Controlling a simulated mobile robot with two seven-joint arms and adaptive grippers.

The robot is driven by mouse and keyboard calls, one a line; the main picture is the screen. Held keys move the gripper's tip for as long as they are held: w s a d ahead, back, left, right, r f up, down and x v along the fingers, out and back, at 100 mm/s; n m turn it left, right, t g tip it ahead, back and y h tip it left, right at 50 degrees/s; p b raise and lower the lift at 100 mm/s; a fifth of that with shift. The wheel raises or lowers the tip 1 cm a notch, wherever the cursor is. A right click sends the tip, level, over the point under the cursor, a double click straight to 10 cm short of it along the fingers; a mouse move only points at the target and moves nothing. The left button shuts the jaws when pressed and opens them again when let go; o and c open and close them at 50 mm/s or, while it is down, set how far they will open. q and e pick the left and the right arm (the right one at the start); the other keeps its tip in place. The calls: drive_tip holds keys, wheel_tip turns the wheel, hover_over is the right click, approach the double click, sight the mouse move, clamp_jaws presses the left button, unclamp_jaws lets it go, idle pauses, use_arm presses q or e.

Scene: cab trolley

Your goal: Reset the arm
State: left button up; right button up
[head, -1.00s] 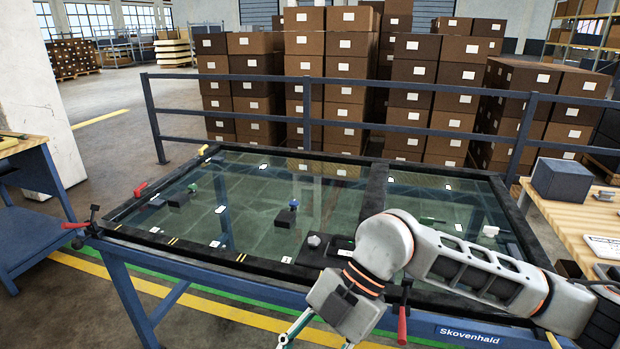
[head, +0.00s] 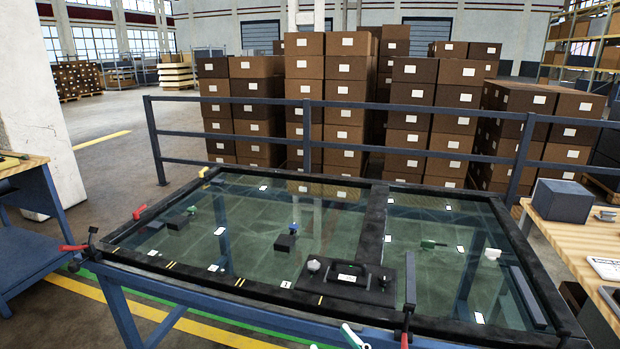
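In the head view, a small white and teal part of my gripper (head: 352,337) shows at the bottom edge, in front of the table's front rim. It appears to belong to my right gripper; most of it is cut off by the frame, so its opening does not show. The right arm's links are out of view. My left gripper is not in view.
A glass-topped table (head: 385,215) with a dark frame fills the middle. A black handled plate (head: 345,282) and small blocks lie on it. Red-handled clamps (head: 75,247) sit at its edges. A blue rail (head: 420,117) and stacked cartons (head: 345,100) stand behind. A wooden bench (head: 570,220) is right.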

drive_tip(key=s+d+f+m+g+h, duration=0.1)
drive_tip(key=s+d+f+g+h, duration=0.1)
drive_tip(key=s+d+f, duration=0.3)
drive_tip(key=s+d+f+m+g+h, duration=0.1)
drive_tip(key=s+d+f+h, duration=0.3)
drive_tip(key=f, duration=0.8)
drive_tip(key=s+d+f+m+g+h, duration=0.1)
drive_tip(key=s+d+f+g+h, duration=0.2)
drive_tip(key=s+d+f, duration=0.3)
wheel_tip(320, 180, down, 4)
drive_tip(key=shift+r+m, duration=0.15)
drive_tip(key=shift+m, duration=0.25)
